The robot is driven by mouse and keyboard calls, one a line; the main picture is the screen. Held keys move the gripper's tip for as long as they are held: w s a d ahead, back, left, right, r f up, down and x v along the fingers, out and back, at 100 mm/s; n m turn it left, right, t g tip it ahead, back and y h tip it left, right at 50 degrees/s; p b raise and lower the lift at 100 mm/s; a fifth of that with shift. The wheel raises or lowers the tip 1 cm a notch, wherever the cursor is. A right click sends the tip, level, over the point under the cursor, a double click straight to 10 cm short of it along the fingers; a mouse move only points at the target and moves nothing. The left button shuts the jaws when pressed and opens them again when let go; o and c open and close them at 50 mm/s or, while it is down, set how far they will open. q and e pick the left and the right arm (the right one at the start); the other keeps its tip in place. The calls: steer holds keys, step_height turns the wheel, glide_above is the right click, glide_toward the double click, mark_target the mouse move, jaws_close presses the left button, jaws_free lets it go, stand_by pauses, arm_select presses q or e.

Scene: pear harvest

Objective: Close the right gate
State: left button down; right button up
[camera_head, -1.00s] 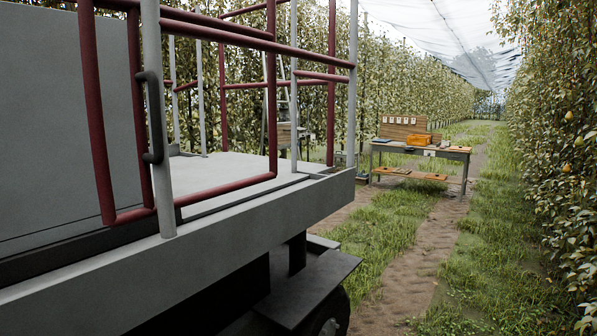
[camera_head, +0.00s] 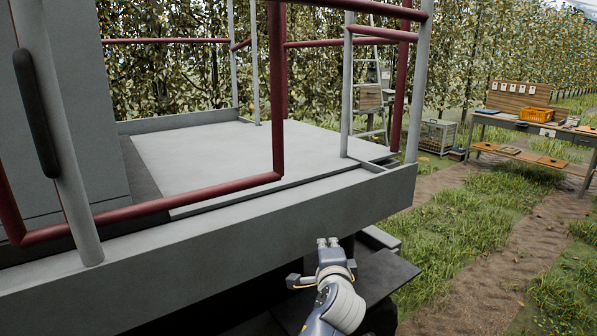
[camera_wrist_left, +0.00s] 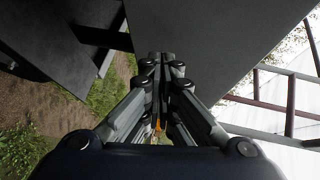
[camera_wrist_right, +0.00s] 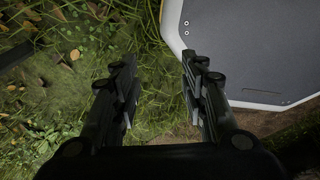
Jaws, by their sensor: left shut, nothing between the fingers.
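A red tubular gate frame (camera_head: 278,100) stands along the near side of the grey platform, its lower bar running left just above the platform edge. Another red upright (camera_head: 403,75) stands by the far right corner post. I cannot tell for sure which frame is the right gate or how far it is open. My left gripper (camera_head: 328,243) is shut and empty, below and in front of the platform edge, apart from the red frame. My right gripper (camera_wrist_right: 160,62) is open and empty over grass.
The platform's grey side beam (camera_head: 230,225) lies just behind my left gripper, with a dark step (camera_head: 385,275) to its right. A ladder (camera_head: 368,75) and a grey crate (camera_head: 437,136) stand beyond. Grass and path are clear.

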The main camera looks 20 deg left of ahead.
arm_select(q)
steer(key=s+a+r+t+y, duration=0.1)
steer(key=s+r, duration=0.1)
steer(key=r, duration=0.6)
steer(key=s+a+r+t+y, duration=0.1)
steer(key=s+r, duration=0.1)
steer(key=r, duration=0.6)
steer(key=shift+n, duration=0.3)
steer(key=p+x, duration=0.3)
steer(key=x, duration=0.6)
steer(key=shift+w+f, duration=0.1)
steer(key=shift+w, duration=0.25)
steer(key=s+a+p, duration=0.2)
steer(key=a, duration=0.1)
steer(key=shift+a+f, duration=0.15)
steer(key=shift+f, duration=0.05)
arm_select(e)
step_height(320, 180, up, 6)
steer(key=s, duration=0.2)
steer(key=shift+a, duration=0.25)
steer(key=shift+f, duration=0.1)
arm_select(q)
steer(key=shift+s+a, duration=0.1)
arm_select(e)
steer(key=shift+a, duration=0.2)
